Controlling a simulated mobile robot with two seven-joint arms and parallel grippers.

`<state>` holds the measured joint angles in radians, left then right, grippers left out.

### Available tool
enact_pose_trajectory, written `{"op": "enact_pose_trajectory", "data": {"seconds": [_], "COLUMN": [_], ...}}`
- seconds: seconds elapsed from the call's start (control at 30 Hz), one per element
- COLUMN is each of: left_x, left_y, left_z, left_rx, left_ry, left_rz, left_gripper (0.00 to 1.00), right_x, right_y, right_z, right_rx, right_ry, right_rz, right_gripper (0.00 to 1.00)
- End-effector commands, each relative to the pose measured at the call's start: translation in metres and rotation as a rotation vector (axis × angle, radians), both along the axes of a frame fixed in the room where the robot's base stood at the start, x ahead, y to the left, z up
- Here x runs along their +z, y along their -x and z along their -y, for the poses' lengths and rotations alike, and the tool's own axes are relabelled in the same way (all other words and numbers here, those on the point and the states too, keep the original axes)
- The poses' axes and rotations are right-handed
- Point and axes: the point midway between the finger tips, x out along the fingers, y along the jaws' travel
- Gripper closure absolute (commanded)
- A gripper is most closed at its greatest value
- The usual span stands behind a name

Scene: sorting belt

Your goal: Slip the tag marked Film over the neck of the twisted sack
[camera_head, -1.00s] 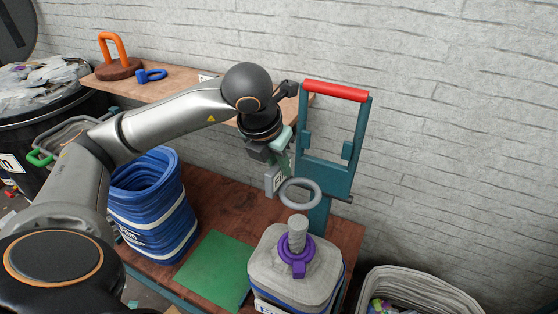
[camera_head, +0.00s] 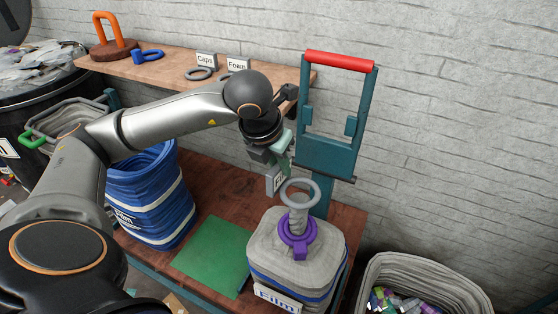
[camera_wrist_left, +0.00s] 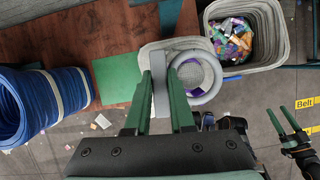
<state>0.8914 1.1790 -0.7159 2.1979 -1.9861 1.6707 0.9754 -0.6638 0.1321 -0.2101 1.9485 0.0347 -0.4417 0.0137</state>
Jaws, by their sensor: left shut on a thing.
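The twisted sack (camera_head: 268,238) is grey with a blue stripe and a Film label on its front. Its twisted neck (camera_head: 298,220) stands upright, with a purple ring clamp (camera_head: 297,241) around its base. My left gripper (camera_head: 279,166) is shut on a tag (camera_head: 275,181) whose lettering I cannot read. The tag's grey ring (camera_head: 317,190) overlaps the top of the neck; I cannot tell if it encircles it. In the left wrist view my left gripper (camera_wrist_left: 163,98) grips the plate, and the ring (camera_wrist_left: 207,97) frames the purple clamp. My right gripper (camera_wrist_left: 285,122) looks open and empty there.
A teal frame with a red handle (camera_head: 338,61) stands right behind the sack. A blue striped bag (camera_head: 150,200) and green mat (camera_head: 213,255) lie left. A bin (camera_head: 420,268) stands right. Caps (camera_head: 205,62) and Foam (camera_head: 237,66) tags sit on the shelf.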

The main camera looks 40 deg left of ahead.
Motion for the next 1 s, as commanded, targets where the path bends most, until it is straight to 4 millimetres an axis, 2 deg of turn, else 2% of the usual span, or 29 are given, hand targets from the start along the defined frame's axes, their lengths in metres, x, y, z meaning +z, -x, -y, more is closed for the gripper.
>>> {"op": "enact_pose_trajectory", "data": {"seconds": [0.47,0.7,1.0], "left_x": [-0.037,-0.055,-0.075], "left_y": [0.0,0.0,0.0], "left_z": [0.0,0.0,0.0], "left_rx": [0.0,0.0,0.0], "left_ry": [-0.001,0.0,0.0], "left_rz": [0.0,0.0,0.0], "left_gripper": [1.0,1.0,1.0], "right_x": [-0.014,-0.029,-0.037], "right_y": [-0.006,-0.005,-0.015], "right_z": [-0.009,-0.019,-0.022], "right_rx": [0.022,0.041,0.052], "right_ry": [-0.009,-0.017,-0.02], "right_rz": [-0.001,-0.012,0.006], "right_gripper": [0.36,0.36,0.36]}}
